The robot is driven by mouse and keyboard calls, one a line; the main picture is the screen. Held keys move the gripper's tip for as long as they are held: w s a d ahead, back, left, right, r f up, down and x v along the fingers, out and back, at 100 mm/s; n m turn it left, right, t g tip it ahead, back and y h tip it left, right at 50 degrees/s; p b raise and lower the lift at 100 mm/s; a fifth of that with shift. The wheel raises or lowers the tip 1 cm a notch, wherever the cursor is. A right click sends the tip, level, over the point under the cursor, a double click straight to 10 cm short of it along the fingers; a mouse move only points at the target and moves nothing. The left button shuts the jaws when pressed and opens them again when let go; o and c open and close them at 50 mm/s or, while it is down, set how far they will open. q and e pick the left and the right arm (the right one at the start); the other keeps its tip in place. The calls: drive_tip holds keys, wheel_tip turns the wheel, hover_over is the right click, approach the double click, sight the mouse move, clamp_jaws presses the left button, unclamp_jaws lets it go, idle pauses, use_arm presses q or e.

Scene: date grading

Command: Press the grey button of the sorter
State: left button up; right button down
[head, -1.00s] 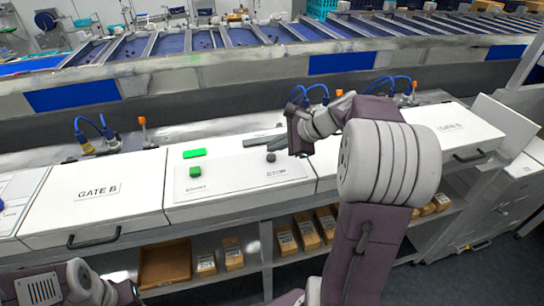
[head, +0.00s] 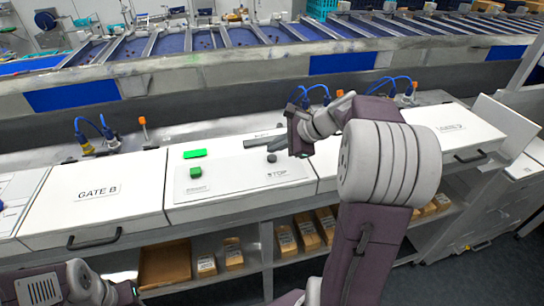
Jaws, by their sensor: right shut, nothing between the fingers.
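The sorter's control panel (head: 228,176) is a white raised plate on the cabinet top. The round grey button (head: 271,158) sits on its right side, above a printed label. My right gripper (head: 270,147) is shut and empty, with its dark fingers pointing left, just above the grey button in the picture. I cannot tell whether the fingertips touch the button. A flat dark grey bar (head: 252,143) lies behind, partly next to the fingers. A green button (head: 195,172) and a flat green bar (head: 195,153) are on the panel's left side. My left gripper is not in view.
A white GATE B cover (head: 97,212) is left of the panel and another labelled cover (head: 462,138) right of it. Blue hoses (head: 88,124) rise behind. Small boxes (head: 233,252) and a brown tray (head: 165,265) stand on the shelf below. The panel's front area is clear.

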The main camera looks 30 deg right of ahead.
sight(275, 158)
idle(0.4)
drive_tip(key=shift+f+b, duration=0.3)
drive_tip(key=shift+f, duration=0.1)
drive_tip(key=shift+f+b, duration=0.4)
drive_tip(key=shift+f, duration=0.1)
idle(0.4)
idle(0.4)
drive_tip(key=shift+r+p, duration=0.85)
drive_tip(key=shift+r, duration=0.05)
wheel_tip(275, 158, up, 5)
drive_tip(key=p, duration=0.4)
drive_tip(key=shift+r+p, duration=0.15)
drive_tip(key=shift+p, duration=0.25)
